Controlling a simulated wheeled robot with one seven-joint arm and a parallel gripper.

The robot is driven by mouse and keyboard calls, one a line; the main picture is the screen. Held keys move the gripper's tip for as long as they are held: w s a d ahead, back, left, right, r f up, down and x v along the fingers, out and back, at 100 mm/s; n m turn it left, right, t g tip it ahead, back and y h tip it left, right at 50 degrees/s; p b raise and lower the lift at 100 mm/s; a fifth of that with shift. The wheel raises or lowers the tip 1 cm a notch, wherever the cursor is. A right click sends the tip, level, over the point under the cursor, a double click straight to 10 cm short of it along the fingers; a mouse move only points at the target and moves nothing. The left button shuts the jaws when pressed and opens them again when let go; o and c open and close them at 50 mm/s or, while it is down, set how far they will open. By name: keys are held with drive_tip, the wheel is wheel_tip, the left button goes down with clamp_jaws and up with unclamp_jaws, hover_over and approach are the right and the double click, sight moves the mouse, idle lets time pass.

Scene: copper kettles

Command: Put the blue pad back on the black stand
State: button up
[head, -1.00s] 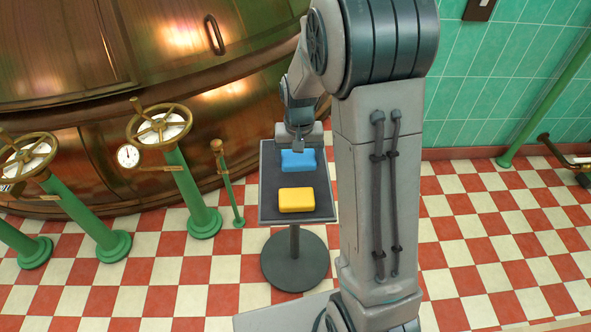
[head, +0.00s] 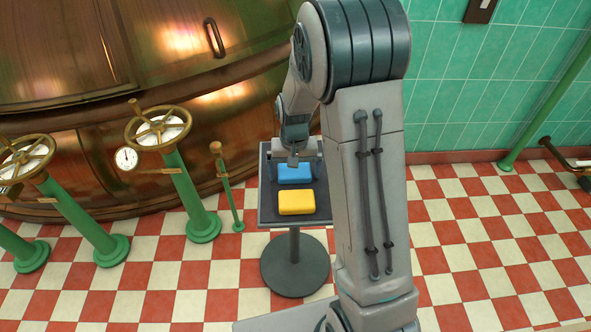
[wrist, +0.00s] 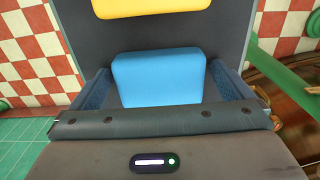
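The blue pad (head: 295,174) is at the far part of the black stand's (head: 296,222) flat top, beyond a yellow pad. My gripper (head: 296,163) is over it from the far side. In the wrist view the blue pad (wrist: 160,80) sits between my two fingers, with a finger along its left side and one along its right side. The dark stand top (wrist: 150,34) shows past the pad. I cannot tell whether the pad's underside touches the stand. The pad's near edge is hidden by the gripper body in the wrist view.
The yellow pad (head: 296,202) lies on the near part of the stand top. Green valve posts (head: 190,196) with brass wheels stand to the left. The copper kettle (head: 100,70) is behind the stand. Checkered floor (head: 460,240) to the right is open.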

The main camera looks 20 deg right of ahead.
sight(295, 171)
wheel_tip(295, 171, up, 12)
drive_tip(key=p, duration=0.3)
drive_tip(key=s+r+n, duration=0.1)
drive_tip(key=s+r, duration=0.1)
drive_tip(key=s, duration=0.8)
drive_tip(key=s+r+n+t, duration=0.1)
drive_tip(key=s+r, duration=0.2)
drive_tip(key=s, duration=0.7)
drive_tip(key=shift+d+r+t, duration=0.3)
drive_tip(key=shift+d, duration=0.05)
wheel_tip(295, 171, up, 22)
drive_tip(key=t+p, duration=0.1)
drive_tip(key=p, duration=1.8)
drive_tip(key=shift+f+p, duration=0.15)
drive_tip(key=shift+p, duration=0.2)
drive_tip(key=shift+a, duration=0.15)
